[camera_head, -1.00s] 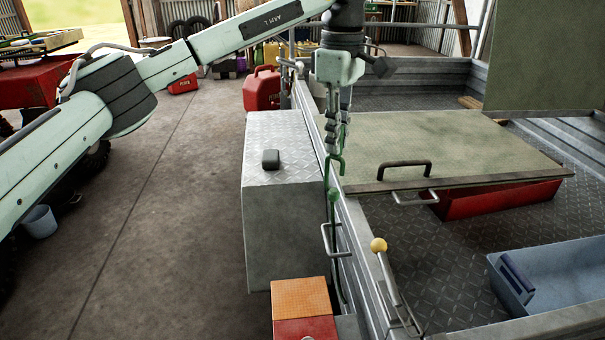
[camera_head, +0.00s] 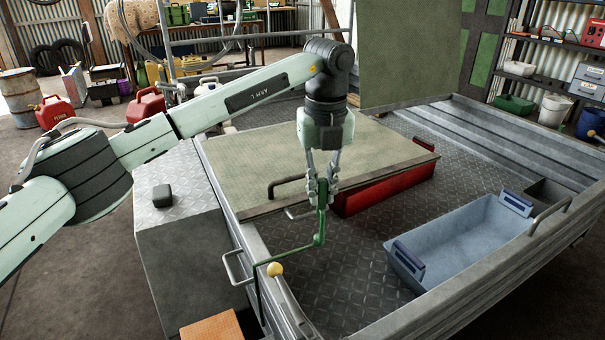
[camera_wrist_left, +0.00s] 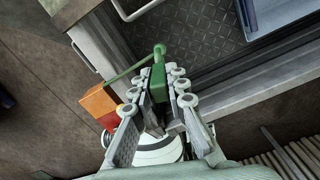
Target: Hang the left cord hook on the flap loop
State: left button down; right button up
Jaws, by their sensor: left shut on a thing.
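My left gripper (camera_head: 322,190) is shut on the green cord hook (camera_head: 321,222) and holds it above the trailer bed. A cord runs from the hook down left over the side wall. In the left wrist view the green hook (camera_wrist_left: 158,85) sits between the fingers of my gripper (camera_wrist_left: 160,92). The flap (camera_head: 235,172) is a flat greenish board. The metal flap loop (camera_head: 297,214) sticks out from its front edge, just left of the hook and apart from it; fingers and hook may hide part of it. My right gripper is out of view.
A black handle (camera_head: 284,186) stands on the flap. A red box (camera_head: 385,187) lies under it. A yellow-knobbed lever (camera_head: 275,270) and a metal rail loop (camera_head: 233,267) are at the near side wall. A blue tray (camera_head: 455,240) stands at right; bed floor between is clear.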

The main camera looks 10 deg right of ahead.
pick_arm(q)
jog(key=shift+d+f, duration=0.1)
jog(key=shift+f, duration=0.05)
jog(key=shift+w+a+f, duration=0.15)
jog(key=shift+w+f, duration=0.25)
jog(key=shift+w, duration=0.9)
jog(key=shift+w+a+f, duration=0.1)
jog(key=shift+w+f, duration=0.25)
jog(key=shift+w, duration=0.95)
jog(key=shift+w+a+f, duration=0.15)
jog(key=shift+w+f, duration=0.25)
jog(key=shift+w, duration=0.9)
jog(key=shift+f+b, duration=1)
jog(key=shift+f, duration=1)
jog(key=c, duration=1.4)
grip_release()
jog(key=shift+c, duration=0.2)
jog(key=shift+o, duration=0.4)
